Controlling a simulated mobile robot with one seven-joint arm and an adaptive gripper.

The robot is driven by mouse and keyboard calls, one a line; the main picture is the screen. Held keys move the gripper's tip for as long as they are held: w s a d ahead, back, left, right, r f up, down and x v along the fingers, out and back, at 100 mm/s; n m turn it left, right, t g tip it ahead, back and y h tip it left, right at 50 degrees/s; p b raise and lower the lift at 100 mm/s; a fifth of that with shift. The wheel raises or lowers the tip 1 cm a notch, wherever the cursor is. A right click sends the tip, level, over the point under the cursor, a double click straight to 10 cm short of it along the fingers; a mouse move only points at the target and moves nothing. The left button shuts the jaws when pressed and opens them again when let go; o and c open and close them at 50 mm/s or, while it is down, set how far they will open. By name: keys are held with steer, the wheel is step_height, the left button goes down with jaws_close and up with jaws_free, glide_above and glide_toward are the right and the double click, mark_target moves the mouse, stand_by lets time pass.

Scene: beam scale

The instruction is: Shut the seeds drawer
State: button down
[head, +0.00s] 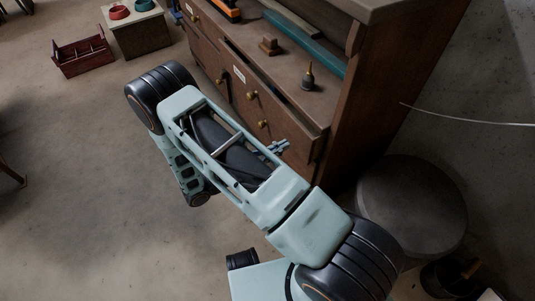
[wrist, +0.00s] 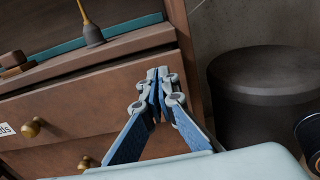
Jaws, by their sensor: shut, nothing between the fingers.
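The wooden cabinet (head: 343,110) has drawers with brass knobs along its front. A drawer front with a white label (head: 239,73) is in the head view, below the ledge; the label is too small to read there. In the wrist view a drawer front (wrist: 85,110) has a brass knob (wrist: 32,127) and a cut-off label (wrist: 6,130) at the left edge. I cannot tell for sure how far this drawer stands out. My gripper (wrist: 159,80) is shut and empty, in front of the right part of the drawer fronts. It also shows in the head view (head: 283,146), partly behind my arm.
A small dark-tipped brush or bottle (head: 308,79) and a wooden block (head: 269,44) stand on the cabinet ledge. A round dark stool (head: 412,205) is right of the cabinet. A red crate (head: 82,53) lies far left.

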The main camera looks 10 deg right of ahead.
mark_target(305, 134)
steer(key=b+x, duration=0.1)
steer(key=x, duration=0.5)
steer(key=shift+d, duration=0.1)
steer(key=x, duration=0.4)
steer(key=shift+w+d, duration=0.1)
steer(key=shift+d, duration=0.15)
steer(key=shift+a, duration=0.1)
